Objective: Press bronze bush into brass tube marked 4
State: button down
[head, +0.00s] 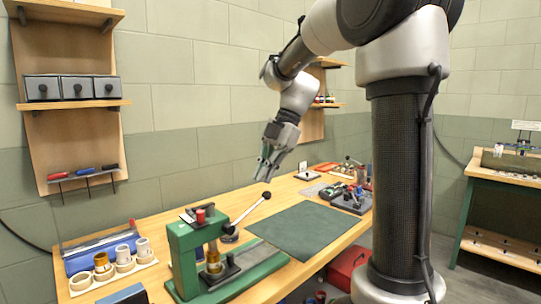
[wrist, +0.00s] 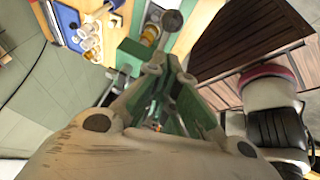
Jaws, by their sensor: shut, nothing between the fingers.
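A green bench press (head: 185,256) stands on the front of the workbench, its lever (head: 248,211) with a black knob slanting up to the right. A brass-coloured tube (head: 213,258) stands upright in the press under its ram. I cannot make out a bush on it. Several ring-like and tubular parts stand in a pale rack (head: 133,267) at left, one golden (head: 103,262); no number is legible. My gripper (head: 264,177) is shut and empty, in the air above and behind the lever knob. In the wrist view the press (wrist: 136,50) lies beyond my gripper (wrist: 166,68).
A dark green mat (head: 303,230) lies clear right of the press. A blue box (head: 95,258) stands behind the rack. Tools and small parts (head: 350,195) crowd the bench's far right. A red toolbox (head: 345,268) is below the bench's right edge.

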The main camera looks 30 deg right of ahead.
jog(key=shift+w+d+f, duration=0.2)
jog(key=shift+d+f, duration=0.05)
jog(key=shift+f, duration=0.4)
jog(key=shift+w+d+f, duration=0.2)
jog(key=shift+f, duration=0.4)
jog(key=shift+f, duration=0.1)
jog(key=f, duration=0.1)
jog(key=d+f+y, duration=0.2)
jog(key=f, duration=0.1)
jog(key=shift+w+d+f+g, duration=0.1)
jog(key=shift+w+d+g, duration=0.15)
jog(key=shift+w+g, duration=0.15)
